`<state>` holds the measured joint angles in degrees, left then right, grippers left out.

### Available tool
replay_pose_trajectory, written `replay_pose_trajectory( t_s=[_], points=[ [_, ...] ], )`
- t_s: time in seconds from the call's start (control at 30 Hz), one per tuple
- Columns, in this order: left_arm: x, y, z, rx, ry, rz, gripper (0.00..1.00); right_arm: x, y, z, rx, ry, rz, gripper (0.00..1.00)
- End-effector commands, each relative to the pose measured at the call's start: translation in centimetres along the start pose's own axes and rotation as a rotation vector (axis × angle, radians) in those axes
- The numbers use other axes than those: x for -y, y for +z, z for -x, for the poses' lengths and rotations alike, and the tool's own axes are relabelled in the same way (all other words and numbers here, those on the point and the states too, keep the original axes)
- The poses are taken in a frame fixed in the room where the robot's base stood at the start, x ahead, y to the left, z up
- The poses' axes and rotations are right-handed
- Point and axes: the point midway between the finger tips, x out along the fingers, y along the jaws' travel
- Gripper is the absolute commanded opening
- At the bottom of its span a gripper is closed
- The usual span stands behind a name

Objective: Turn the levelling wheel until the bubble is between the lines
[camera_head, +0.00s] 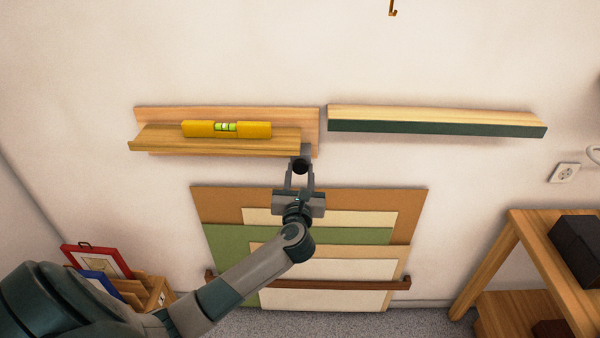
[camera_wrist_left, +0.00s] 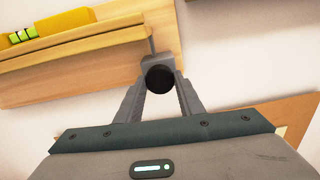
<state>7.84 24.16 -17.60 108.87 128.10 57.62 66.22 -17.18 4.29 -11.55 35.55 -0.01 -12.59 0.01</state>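A yellow spirit level (camera_head: 254,129) lies on a wooden ledge (camera_head: 165,140) on the wall. Its green vial (camera_head: 225,127) also shows at the upper left of the left wrist view (camera_wrist_left: 23,36); the bubble's place against the lines is too small to tell. A dark round levelling wheel (camera_head: 301,166) sits below the ledge's right end, on a grey bracket. In the left wrist view the wheel (camera_wrist_left: 159,79) lies between my left gripper's fingertips (camera_wrist_left: 160,88), with no clear gap at either side. My left gripper (camera_head: 300,172) appears shut on it. My right gripper is out of view.
A second wooden ledge with a dark green front (camera_head: 435,128) is close on the right. Several flat boards (camera_head: 340,220) lean on the wall below. A wooden table (camera_head: 530,245) stands at right, and a rack with framed prints (camera_head: 95,262) at lower left.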

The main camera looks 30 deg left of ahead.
Motion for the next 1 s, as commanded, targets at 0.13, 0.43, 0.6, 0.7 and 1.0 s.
replay_pose_trajectory(
  t_s=[0.13,0.43,0.6,0.7,1.0],
  points=[
    [0.0,0.0,0.0,0.000,0.000,0.000,0.12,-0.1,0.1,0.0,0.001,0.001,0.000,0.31],
    [0.0,0.1,0.0,-0.002,0.001,-0.045,0.12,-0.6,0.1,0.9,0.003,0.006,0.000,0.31],
    [-0.1,0.3,0.1,-0.004,0.001,-0.123,0.12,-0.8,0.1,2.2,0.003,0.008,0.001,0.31],
    [-0.1,0.4,0.1,-0.003,0.001,-0.187,0.12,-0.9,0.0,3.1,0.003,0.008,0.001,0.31],
    [-0.1,0.3,0.1,-0.004,0.000,-0.392,0.12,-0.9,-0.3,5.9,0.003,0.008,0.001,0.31]
  ],
)
